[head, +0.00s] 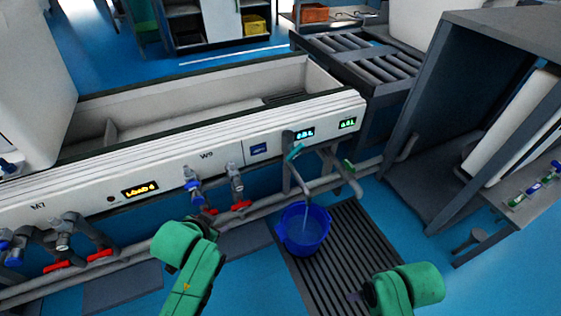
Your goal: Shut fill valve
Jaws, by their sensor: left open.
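A tap with a teal lever handle (294,152) sticks out of the white test-line panel, right of the W9 label. Below it, a thin water stream (306,220) runs down into a blue bucket (303,240). The bucket stands upright on a dark slatted grate. My left green arm (190,250) is at the lower left of the bucket, well apart from the tap. Its gripper is open, but its fingers are hard to make out against the dark floor parts. My right green arm (400,290) is at the lower right; its gripper fingers do not show clearly.
Other valves with blue handles (193,190) and red handles (242,206) line the panel to the left. A grey pipe (330,180) runs along the panel's foot. A grey cabinet (480,90) stands at the right. The grate (345,250) is bare right of the bucket.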

